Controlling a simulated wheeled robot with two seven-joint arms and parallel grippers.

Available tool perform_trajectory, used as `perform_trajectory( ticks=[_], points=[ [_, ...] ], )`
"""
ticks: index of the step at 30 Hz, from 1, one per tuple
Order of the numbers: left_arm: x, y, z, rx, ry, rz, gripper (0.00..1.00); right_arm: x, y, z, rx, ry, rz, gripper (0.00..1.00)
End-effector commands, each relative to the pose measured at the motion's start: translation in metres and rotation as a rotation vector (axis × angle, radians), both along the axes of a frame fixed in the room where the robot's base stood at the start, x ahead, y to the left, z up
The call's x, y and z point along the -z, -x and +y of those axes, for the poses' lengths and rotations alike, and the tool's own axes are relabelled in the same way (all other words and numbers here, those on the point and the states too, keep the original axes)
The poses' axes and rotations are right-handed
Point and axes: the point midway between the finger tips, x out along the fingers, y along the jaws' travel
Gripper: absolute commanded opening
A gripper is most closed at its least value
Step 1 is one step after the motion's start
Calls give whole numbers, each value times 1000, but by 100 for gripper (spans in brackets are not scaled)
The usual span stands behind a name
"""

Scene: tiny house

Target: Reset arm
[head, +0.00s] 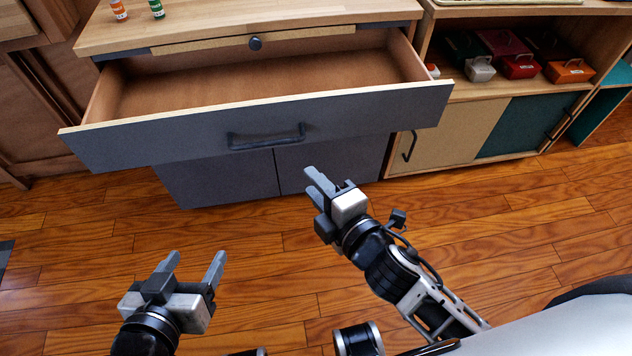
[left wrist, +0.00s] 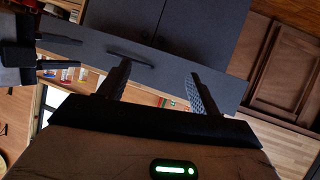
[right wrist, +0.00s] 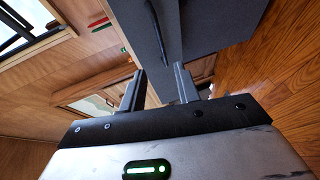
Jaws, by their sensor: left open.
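My left gripper (head: 194,262) is open and empty above the wooden floor at the lower left of the head view. Its two fingers (left wrist: 157,85) stand wide apart in the left wrist view. My right gripper (head: 311,181) is in front of the cabinet, below and right of the drawer handle, and appears apart from it. Its fingers (right wrist: 160,85) show a narrower gap in the right wrist view, with nothing held between them. The grey-fronted drawer (head: 340,112) is pulled out and its visible inside is empty. Its dark handle (head: 266,137) is free of both grippers.
At right, a shelf holds several small toolbox-like boxes (head: 519,66) above sliding doors (head: 455,130). The wooden floor (head: 80,250) in front is clear.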

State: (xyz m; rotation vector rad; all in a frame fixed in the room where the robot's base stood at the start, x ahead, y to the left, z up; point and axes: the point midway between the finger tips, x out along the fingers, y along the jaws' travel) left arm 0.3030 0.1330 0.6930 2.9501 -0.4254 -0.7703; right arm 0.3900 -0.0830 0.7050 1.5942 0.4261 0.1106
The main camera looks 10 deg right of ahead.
Motion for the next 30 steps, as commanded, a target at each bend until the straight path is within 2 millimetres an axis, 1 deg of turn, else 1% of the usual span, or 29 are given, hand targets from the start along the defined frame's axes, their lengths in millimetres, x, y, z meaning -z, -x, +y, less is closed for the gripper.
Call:
perform_trajectory(
  ticks=[11, 14, 16, 17, 18, 21, 24, 27, 30],
  points=[
    [0, -2, -2, 4, 1, -1, 64, 0, 0, 0, 0, -2, 1, 32],
    [-11, -2, -2, 5, -1, -1, 64, -6, 4, -5, 36, -86, 58, 32],
    [-24, -2, -1, 9, -8, 5, 64, -14, 13, -15, 111, -261, 174, 32],
    [-26, -3, -1, 12, -16, 13, 64, -17, 19, -20, 156, -361, 237, 32],
    [-28, -2, 0, 12, -24, 30, 64, -21, 28, -28, 223, -505, 328, 32],
    [-37, -1, 2, 7, -36, 54, 64, -26, 52, -43, 397, -856, 535, 32],
    [-42, -1, 4, 4, -43, 72, 64, -29, 73, -52, 540, -1131, 682, 32],
    [-41, 0, 5, 1, -47, 82, 64, -29, 85, -55, 624, -1288, 761, 32],
    [-38, 0, 5, 1, -48, 84, 64, -26, 88, -56, 647, -1337, 783, 32]
  ],
)
